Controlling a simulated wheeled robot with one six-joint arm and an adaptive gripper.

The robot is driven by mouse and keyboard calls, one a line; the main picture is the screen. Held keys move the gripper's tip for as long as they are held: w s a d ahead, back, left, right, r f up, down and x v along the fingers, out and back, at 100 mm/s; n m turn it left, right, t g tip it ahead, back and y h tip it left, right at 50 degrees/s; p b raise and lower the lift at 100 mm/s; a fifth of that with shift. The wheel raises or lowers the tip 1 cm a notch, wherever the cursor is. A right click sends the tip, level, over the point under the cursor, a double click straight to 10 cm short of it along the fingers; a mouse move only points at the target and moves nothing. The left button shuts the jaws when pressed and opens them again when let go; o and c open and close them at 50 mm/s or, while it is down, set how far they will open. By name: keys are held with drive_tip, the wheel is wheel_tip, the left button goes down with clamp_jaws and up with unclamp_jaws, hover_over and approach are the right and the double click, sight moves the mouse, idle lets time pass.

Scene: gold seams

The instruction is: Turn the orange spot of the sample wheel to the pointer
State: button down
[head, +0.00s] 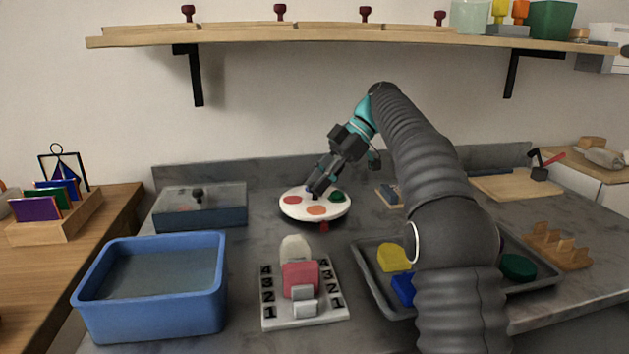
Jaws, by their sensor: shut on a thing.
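The sample wheel (294,211) is a round white disc on the grey counter. Its orange spot (316,211) faces the front, a little left of the small red pointer (324,227) at the wheel's front edge. A red spot (291,200) is at the wheel's left and a green spot (337,196) at its right. A blue spot at the back is partly hidden by my gripper. My gripper (317,192) reaches down over the middle of the wheel, shut on its dark central knob, which the fingers mostly hide.
A blue basin (152,313) stands front left, with a numbered white stand (304,322) beside it. A grey tray (372,287) with coloured pieces lies right, partly behind my arm. A lidded grey box (222,213) is left of the wheel. A shelf (330,40) spans above.

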drive_tip(key=shift+f, duration=0.1)
drive_tip(key=c, duration=0.9)
unclamp_jaws()
